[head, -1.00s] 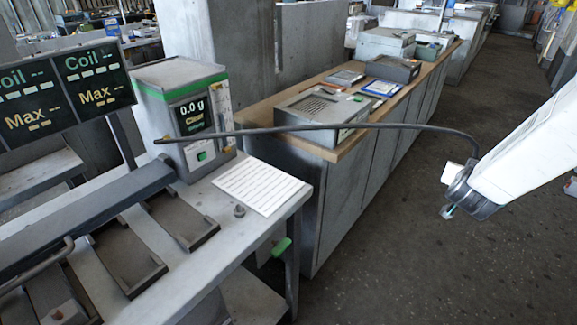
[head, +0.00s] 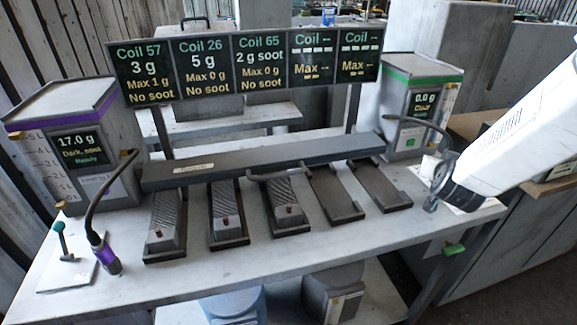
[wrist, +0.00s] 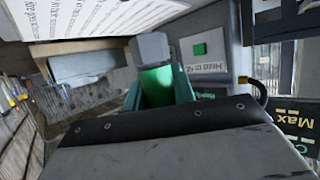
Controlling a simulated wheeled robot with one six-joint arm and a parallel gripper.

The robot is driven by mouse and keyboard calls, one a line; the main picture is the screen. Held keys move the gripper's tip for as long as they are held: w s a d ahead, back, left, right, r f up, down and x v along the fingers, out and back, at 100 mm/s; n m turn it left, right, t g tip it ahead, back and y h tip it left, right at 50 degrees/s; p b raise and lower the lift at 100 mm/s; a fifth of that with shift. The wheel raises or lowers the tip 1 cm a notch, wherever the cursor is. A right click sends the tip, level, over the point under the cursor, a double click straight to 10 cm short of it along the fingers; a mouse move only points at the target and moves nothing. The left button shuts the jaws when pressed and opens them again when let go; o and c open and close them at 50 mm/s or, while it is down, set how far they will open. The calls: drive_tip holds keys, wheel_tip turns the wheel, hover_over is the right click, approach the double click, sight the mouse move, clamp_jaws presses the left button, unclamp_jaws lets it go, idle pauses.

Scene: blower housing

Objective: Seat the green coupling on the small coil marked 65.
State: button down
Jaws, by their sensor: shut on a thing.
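My gripper (head: 432,203) is at the right end of the bench in the head view. In the wrist view my gripper (wrist: 158,90) is shut on the green coupling (wrist: 157,79), which has a grey tip (wrist: 150,48). A dark hose (head: 428,123) arches to it from the green-striped unit. The third tray from the left holds a small ribbed coil (head: 290,213), below the board panel Coil 65 (head: 260,62), which reads 2 g soot, max 0 g. The coil's own mark is too small to read. My gripper is well to its right, apart from it.
Coils 57 (head: 165,225) and 26 (head: 226,205) sit left of it; two trays (head: 378,186) are empty. The purple-striped unit (head: 80,140) reads 17.0 g, dark, soot; its purple coupling (head: 106,258) stands front left. The green-striped unit (head: 422,100) reads 0.0 g. A grey beam (head: 230,165) runs behind.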

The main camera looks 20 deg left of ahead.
drive_tip(key=s+a+r+n+g+y, duration=0.1)
drive_tip(key=s+a+r+n+y, duration=0.2)
drive_tip(key=a, duration=0.6)
drive_tip(key=s+a+r+n+g+y, duration=0.1)
drive_tip(key=s+a+n+y, duration=0.25)
drive_tip(key=a, duration=0.55)
drive_tip(key=s+a+r+n+g+y, duration=0.1)
drive_tip(key=s+a+r+n+y, duration=0.25)
drive_tip(key=a, duration=0.65)
drive_tip(key=shift+s+a+f+n+g+y, duration=0.55)
drive_tip(key=shift+s+a+f, duration=0.3)
drive_tip(key=shift+s+a, duration=0.65)
drive_tip(key=shift+s+a+f+n+g+y, duration=0.5)
drive_tip(key=shift+s+a+f, duration=0.5)
drive_tip(key=shift+s, duration=0.95)
drive_tip(key=shift+s+a+f+n+g+y, duration=0.45)
drive_tip(key=shift+s+a+f+g+y, duration=0.15)
drive_tip(key=shift+s+a, duration=1)
drive_tip(key=shift+s+d, duration=0.15)
drive_tip(key=shift+d, duration=0.15)
drive_tip(key=shift+f, duration=1.4)
drive_tip(key=c, duration=1.1)
unclamp_jaws()
